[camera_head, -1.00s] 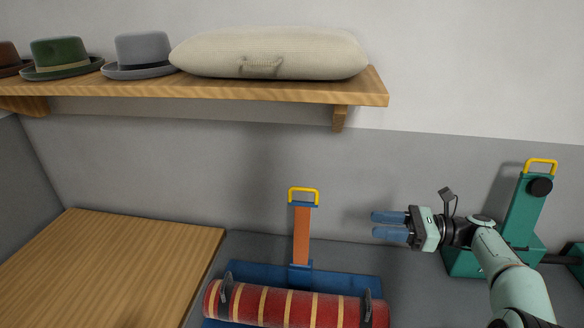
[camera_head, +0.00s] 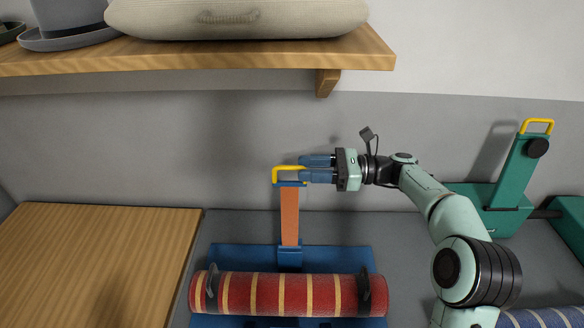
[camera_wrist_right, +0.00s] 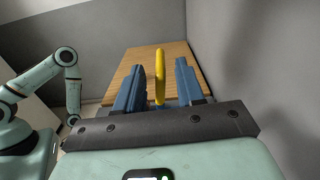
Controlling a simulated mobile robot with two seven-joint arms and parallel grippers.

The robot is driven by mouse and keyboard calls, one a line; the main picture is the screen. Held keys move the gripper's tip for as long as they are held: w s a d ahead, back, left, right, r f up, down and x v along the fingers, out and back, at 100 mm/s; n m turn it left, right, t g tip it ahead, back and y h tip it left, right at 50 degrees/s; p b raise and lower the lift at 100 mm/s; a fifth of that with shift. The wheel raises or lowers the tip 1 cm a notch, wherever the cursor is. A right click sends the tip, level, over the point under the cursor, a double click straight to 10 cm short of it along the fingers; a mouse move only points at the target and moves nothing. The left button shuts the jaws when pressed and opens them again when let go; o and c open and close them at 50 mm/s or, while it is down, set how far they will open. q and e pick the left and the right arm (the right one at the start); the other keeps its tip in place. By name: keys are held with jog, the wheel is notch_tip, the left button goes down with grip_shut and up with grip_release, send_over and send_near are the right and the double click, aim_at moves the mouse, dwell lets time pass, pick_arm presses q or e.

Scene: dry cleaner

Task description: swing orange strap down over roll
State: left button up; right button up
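The orange strap (camera_head: 290,216) stands upright behind the roll, with a yellow handle (camera_head: 276,175) on its top end. The striped red roll (camera_head: 270,294) lies in front of it on a blue base (camera_head: 228,257), between two dark uprights. My right gripper (camera_head: 302,168) is level with the handle, its fingers pointing left. In the right wrist view the yellow handle (camera_wrist_right: 159,75) stands between the two fingers, with a gap on each side. An arm of mine shows at the left of the wrist view; its gripper is too small to read.
A wooden shelf (camera_head: 200,56) with a cushion (camera_head: 240,18) and hats hangs above. A wooden board (camera_head: 95,255) lies left of the base. A green stand (camera_head: 512,175) with its own yellow handle is at the right. A blue striped roll (camera_head: 545,318) shows at lower right.

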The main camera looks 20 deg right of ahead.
aim_at(292, 168)
jog(key=shift+x, duration=2.1)
grip_shut()
jog(key=shift+s, duration=0.1)
